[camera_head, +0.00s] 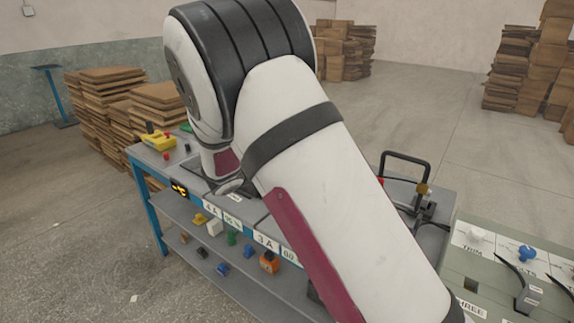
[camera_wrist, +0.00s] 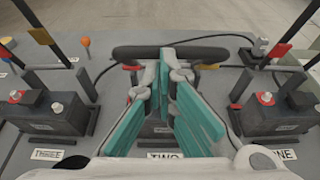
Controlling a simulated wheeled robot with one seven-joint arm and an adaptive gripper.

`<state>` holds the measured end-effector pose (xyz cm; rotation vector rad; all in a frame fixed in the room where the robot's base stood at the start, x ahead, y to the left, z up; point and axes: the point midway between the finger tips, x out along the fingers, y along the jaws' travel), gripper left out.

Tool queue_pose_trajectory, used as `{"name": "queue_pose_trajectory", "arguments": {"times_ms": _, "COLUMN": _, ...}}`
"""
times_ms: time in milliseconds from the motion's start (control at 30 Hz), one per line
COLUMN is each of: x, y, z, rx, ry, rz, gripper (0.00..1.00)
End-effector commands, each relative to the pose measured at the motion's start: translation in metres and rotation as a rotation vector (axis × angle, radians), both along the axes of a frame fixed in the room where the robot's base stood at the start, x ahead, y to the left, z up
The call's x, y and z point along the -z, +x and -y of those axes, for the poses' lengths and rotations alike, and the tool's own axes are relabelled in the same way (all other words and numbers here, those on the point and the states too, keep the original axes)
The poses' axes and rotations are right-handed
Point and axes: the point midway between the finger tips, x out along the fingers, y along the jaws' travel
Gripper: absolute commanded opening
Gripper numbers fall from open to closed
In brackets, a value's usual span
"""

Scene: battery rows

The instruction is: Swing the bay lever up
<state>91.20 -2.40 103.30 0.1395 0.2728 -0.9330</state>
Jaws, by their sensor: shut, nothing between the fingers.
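In the wrist view, my gripper (camera_wrist: 167,68) is shut and empty, its teal fingers meeting in front of bay TWO. A black lever bar (camera_wrist: 205,52) runs crosswise just beyond the fingertips. It looks lower than the neighbouring levers; I cannot tell whether the fingers touch it. The label TWO (camera_wrist: 166,156) is partly covered. Most of the middle bay is hidden behind the fingers. In the head view, my arm hides my gripper and the middle bay.
Bay THREE's battery (camera_wrist: 45,115) and bay ONE's battery (camera_wrist: 275,115) flank my gripper, with tall lever posts beside them. A black lever loop (camera_head: 405,157) stands right of my arm. A grey panel (camera_head: 480,285) stands at right. The shelf below (camera_head: 205,265) holds small parts.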

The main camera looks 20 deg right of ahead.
Motion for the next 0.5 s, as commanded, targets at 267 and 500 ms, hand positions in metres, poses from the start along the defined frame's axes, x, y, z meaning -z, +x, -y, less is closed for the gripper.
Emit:
{"name": "queue_pose_trajectory", "arguments": {"times_ms": 267, "x": -0.036, "y": 0.017, "z": 0.028, "rx": 0.006, "ry": 0.195, "rz": -0.128, "gripper": 0.00}}
{"name": "queue_pose_trajectory", "arguments": {"times_ms": 500, "x": -0.049, "y": 0.032, "z": 0.046, "rx": 0.002, "ry": 0.249, "rz": -0.178, "gripper": 0.00}}
